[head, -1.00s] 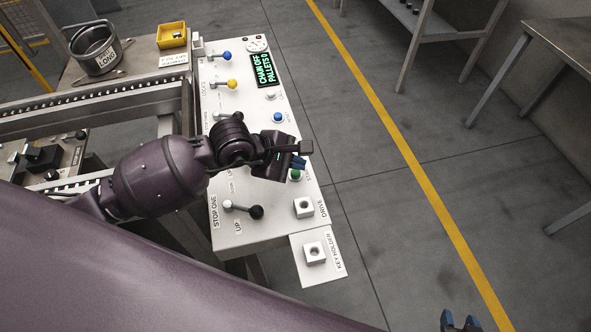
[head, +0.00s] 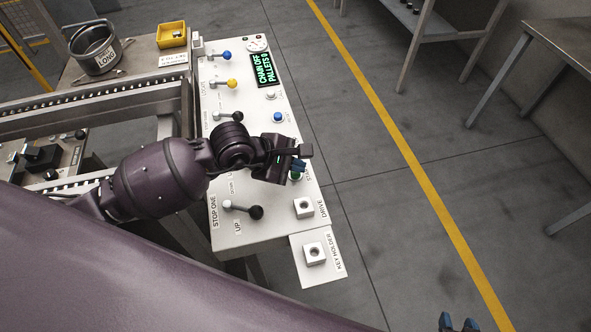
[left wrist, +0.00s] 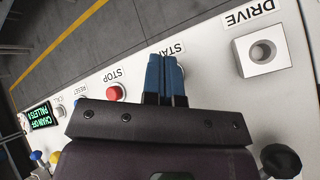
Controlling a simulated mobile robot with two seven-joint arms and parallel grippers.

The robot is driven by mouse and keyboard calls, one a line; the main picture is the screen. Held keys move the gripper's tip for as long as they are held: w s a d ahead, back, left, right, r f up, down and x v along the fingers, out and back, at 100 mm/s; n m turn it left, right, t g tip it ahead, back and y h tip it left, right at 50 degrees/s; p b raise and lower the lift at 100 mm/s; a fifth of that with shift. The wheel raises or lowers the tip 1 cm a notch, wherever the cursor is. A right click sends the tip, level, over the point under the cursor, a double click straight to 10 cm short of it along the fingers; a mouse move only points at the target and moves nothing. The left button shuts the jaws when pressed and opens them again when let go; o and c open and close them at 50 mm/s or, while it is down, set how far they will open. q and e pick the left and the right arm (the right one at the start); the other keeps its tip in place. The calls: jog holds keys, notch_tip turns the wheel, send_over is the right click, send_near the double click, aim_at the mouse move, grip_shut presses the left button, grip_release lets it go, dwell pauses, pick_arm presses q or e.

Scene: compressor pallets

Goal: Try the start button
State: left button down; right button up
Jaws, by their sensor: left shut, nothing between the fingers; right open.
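The green start button (head: 295,177) shows only as a sliver in the head view, at the right edge of the white control panel (head: 232,185). My left gripper (head: 297,168) is over it, its blue fingers shut with nothing between them. In the left wrist view the closed fingers (left wrist: 165,75) point at the partly covered START label (left wrist: 178,48) and hide the button. I cannot tell whether the tips touch it. The display (head: 265,69) reads CHAIN OFF and PALLETS 0. My right gripper (head: 459,322) is open and empty at the bottom edge, away from the panel.
The red stop button (left wrist: 114,93) is left of my fingers in the left wrist view. The white DRIVE socket (left wrist: 262,52) is to their right. A black-knobbed lever (head: 255,212) and a key holder (head: 314,253) lie nearer. Floor right of the panel is clear.

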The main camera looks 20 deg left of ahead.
pick_arm(q)
jog(key=shift+f, duration=0.15)
pick_arm(e)
jog(key=shift+d, duration=0.1)
pick_arm(q)
jog(key=shift+f, duration=0.15)
pick_arm(e)
jog(key=shift+w, duration=0.25)
pick_arm(q)
jog(key=shift+f, duration=0.15)
pick_arm(e)
jog(key=shift+a+f, duration=0.15)
jog(key=shift+a, duration=0.05)
pick_arm(q)
jog(key=shift+f, duration=0.1)
pick_arm(e)
jog(key=shift+s+d+f, duration=0.1)
jog(key=shift+s+f, duration=0.1)
jog(key=shift+s, duration=0.2)
jog(key=shift+d+r, duration=0.1)
jog(key=shift+r, duration=0.05)
pick_arm(q)
jog(key=shift+r, duration=0.75)
jog(key=shift+r+p, duration=0.25)
jog(key=shift+p, duration=0.2)
pick_arm(e)
jog(key=shift+w+r, duration=0.75)
jog(key=shift+r, duration=0.25)
